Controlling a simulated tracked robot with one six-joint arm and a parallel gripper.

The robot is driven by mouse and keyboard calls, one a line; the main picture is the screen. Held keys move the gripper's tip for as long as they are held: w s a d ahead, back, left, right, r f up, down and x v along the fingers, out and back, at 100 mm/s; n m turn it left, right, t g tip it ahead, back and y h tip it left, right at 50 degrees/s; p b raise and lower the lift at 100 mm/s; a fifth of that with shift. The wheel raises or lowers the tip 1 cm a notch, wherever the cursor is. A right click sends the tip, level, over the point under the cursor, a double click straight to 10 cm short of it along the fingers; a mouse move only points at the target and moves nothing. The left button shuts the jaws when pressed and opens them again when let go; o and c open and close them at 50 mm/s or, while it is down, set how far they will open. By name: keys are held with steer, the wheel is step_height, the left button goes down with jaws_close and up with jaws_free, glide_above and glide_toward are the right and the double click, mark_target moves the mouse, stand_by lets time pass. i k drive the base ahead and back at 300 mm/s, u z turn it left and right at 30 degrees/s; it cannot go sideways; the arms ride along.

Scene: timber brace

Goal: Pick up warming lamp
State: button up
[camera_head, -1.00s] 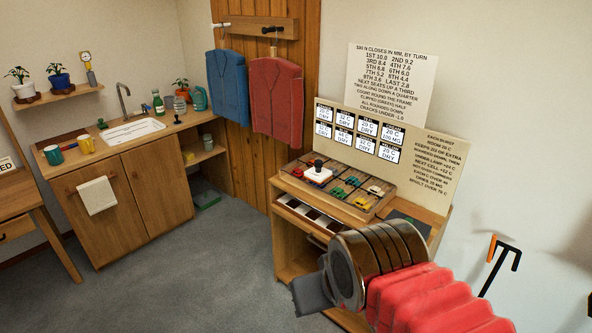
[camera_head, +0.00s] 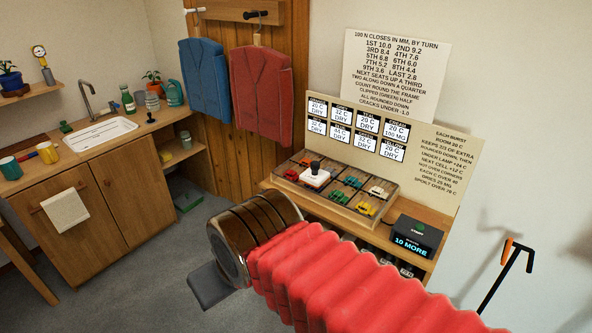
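A white square block with a black knob (camera_head: 315,176) sits upright on the divided wooden tray on the bench; it may be the warming lamp, but no label on it confirms this. My gripper (camera_head: 213,286) is low in front of the bench, left of and nearer than the tray, clear of the white block. Only a grey finger plate shows past my metal wrist. The rest of the gripper is hidden, so its opening and anything between the fingers cannot be seen.
The wooden tray (camera_head: 345,208) holds several small coloured pieces. A black box with a lit "10 MORE" display (camera_head: 413,240) stands to its right. A panel of temperature cards (camera_head: 358,128) rises behind. A black hooked stand (camera_head: 507,268) is at the right. Floor at left is open.

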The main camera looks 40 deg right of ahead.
mark_target(314, 176)
steer(key=z, duration=0.3)
steer(key=i, duration=1.15)
steer(key=z, duration=0.65)
